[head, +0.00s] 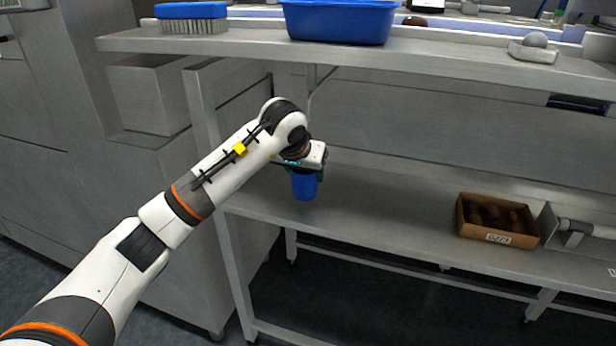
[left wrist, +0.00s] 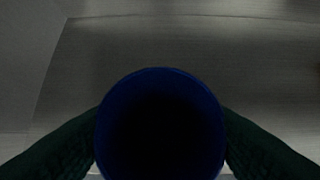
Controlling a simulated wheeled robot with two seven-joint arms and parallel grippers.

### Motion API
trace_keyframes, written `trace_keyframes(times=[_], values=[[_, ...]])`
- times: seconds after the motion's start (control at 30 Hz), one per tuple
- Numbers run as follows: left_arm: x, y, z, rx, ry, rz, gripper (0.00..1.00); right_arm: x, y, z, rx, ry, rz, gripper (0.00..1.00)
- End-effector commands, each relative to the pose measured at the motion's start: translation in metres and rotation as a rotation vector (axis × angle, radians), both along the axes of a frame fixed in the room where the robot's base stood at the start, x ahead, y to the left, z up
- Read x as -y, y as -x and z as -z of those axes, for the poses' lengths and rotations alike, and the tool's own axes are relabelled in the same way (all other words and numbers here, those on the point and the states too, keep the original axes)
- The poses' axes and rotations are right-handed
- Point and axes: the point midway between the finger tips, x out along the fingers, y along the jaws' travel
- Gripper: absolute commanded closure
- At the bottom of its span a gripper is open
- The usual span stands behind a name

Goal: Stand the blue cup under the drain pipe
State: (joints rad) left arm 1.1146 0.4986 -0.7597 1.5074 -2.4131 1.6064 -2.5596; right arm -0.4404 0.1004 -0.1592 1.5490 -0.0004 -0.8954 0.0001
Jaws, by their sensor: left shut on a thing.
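The blue cup (head: 304,187) is upright at the lower shelf, under the upper shelf, in the head view. My left gripper (head: 306,170) is shut on it from above and behind, its fingers partly hidden by the wrist. In the left wrist view the cup's round dark opening (left wrist: 160,125) sits between the two dark fingers. I cannot tell whether the cup's base touches the shelf. A thin pipe (head: 312,90) comes down from under the upper shelf, above and behind the gripper; its lower end is hidden by my arm. My right gripper is not in view.
The lower shelf (head: 390,215) is bare between the cup and a cardboard box (head: 497,222) of brown dates. A metal bracket with a white cylinder (head: 575,230) stands right of the box. The upper shelf (head: 450,60) carries a blue tub (head: 340,22) and a brush (head: 191,18).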

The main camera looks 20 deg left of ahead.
Motion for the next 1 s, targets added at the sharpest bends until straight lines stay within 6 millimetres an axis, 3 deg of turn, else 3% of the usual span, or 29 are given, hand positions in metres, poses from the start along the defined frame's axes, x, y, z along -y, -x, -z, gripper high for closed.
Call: trace_keyframes(times=[0.3, 0.5, 0.7, 0.97, 1.0], values=[[0.002, -0.028, 0.001, 0.000, 0.002, -0.001, 0.66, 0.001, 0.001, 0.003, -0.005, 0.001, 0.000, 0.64], [0.002, -0.026, 0.033, -0.002, 0.003, 0.001, 0.66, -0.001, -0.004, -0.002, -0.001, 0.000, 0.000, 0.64], [0.001, -0.026, 0.035, 0.001, 0.000, 0.000, 0.66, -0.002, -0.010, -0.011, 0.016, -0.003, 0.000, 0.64], [0.000, -0.026, 0.038, 0.002, -0.001, -0.001, 0.66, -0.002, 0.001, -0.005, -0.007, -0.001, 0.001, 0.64], [0.001, -0.026, 0.038, 0.002, 0.001, -0.001, 0.41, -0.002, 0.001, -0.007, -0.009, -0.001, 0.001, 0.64]])
